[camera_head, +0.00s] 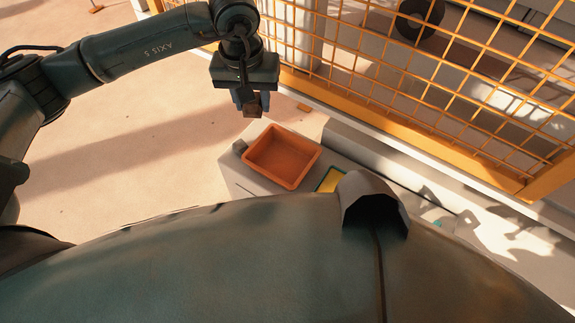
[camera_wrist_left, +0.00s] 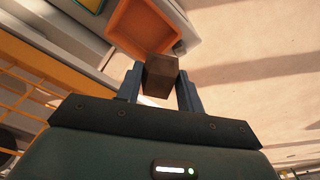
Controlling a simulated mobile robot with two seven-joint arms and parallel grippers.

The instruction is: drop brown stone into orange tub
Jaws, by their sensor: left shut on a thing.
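The brown stone (camera_wrist_left: 160,76) is a dark brown block held between the two fingers of my left gripper (camera_wrist_left: 160,88) in the left wrist view. In the head view my left gripper (camera_head: 252,103) hangs at the upper middle, shut on the brown stone (camera_head: 254,110). The orange tub (camera_head: 283,157) is a shallow open box on a pale bench, below and to the right of the gripper in the head view. It looks empty there. The tub (camera_wrist_left: 140,28) also shows beyond the stone in the left wrist view. My right gripper is not in view.
A yellow wire fence (camera_head: 420,75) runs behind the bench (camera_head: 235,172). A yellow panel with a green edge (camera_head: 331,179) lies right of the tub.

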